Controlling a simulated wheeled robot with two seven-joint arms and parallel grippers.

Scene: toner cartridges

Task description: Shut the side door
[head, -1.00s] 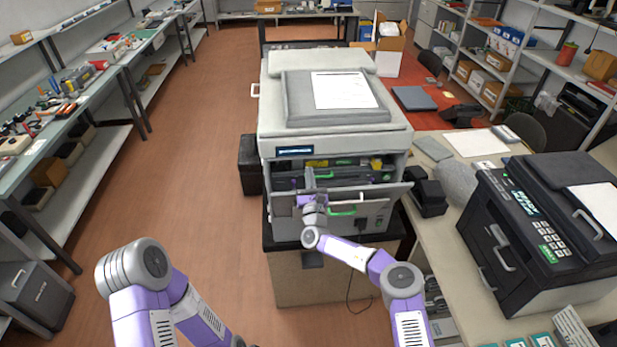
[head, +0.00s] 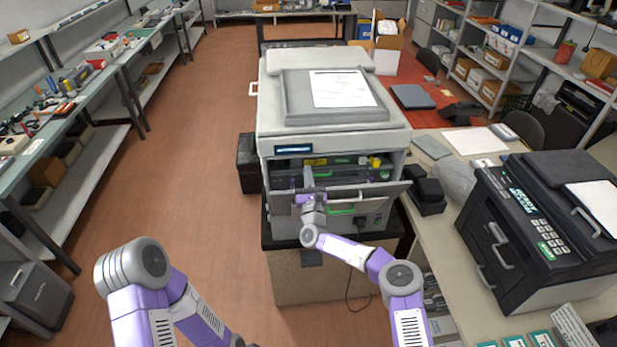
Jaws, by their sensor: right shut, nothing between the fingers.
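The large grey-white copier (head: 335,131) stands on a low cabinet in the middle of the head view. Its grey front door (head: 372,191) is tilted open below a bay with green and yellow parts. A white handle (head: 254,88) sticks out from the copier's left side; the panel behind it is mostly hidden, so I cannot tell how that side door stands. My right gripper (head: 308,179) is shut and empty, at the left part of the front opening, over the front door. Whether it touches the door is unclear. My left arm shows at lower left, its gripper out of view.
A black bin (head: 246,163) stands on the floor left of the copier. A black printer (head: 540,228) and a small black box (head: 427,197) sit on the worktop at right. Shelves line the left wall. The floor between shelves and copier is clear.

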